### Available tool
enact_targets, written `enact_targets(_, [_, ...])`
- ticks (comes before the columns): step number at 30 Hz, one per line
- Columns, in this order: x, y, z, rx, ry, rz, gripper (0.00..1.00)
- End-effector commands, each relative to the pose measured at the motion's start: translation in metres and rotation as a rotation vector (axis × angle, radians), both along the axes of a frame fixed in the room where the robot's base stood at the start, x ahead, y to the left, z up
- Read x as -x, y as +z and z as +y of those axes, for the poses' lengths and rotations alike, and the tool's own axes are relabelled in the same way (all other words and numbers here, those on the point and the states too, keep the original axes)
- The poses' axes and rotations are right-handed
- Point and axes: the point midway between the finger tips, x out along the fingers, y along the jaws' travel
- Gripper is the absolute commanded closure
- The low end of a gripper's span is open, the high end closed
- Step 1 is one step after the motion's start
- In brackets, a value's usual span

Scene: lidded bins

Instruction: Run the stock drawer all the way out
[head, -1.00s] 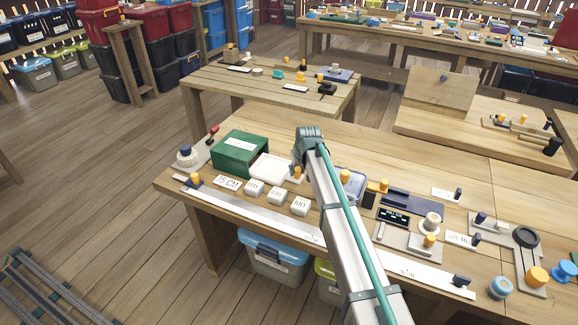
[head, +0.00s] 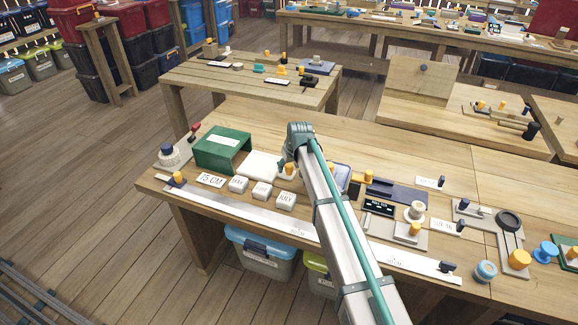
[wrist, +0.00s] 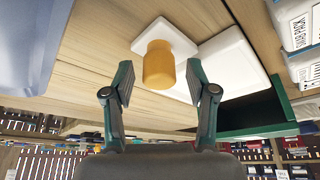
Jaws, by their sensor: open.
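The green box (head: 222,150) stands at the table's left part, its open side facing right. A flat white slab (head: 260,166), apparently the stock drawer, lies at that open side. In the wrist view the slab (wrist: 232,62) meets the green box (wrist: 262,112). An orange knob (head: 289,169) on a small white plate stands beside the slab. My gripper (wrist: 162,88) is open. In the wrist view the orange knob (wrist: 158,66) shows between and beyond the fingertips. Whether a finger touches it, I cannot tell. In the head view my wrist partly hides this area.
White labelled blocks (head: 262,190) stand in front of the slab. A long white strip (head: 240,212) runs along the front edge. A pale blue tray (head: 341,177) stands right of my gripper, with a dark device (head: 378,208) further right. Bare tabletop lies behind.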

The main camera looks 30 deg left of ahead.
Motion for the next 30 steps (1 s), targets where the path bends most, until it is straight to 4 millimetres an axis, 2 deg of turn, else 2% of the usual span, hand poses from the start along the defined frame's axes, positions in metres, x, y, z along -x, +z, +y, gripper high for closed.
enact_targets(5, [0.001,0.004,-0.002,0.0,0.0,0.0,0.43])
enact_targets(8, [0.004,0.013,-0.005,-0.001,0.0,-0.001,0.43])
enact_targets(21, [0.021,0.086,-0.03,-0.001,0.0,-0.001,0.43])
enact_targets(24, [0.024,0.098,-0.033,-0.002,0.0,-0.001,0.43])
enact_targets(30, [0.027,0.11,-0.037,0.0,0.0,0.0,0.43])
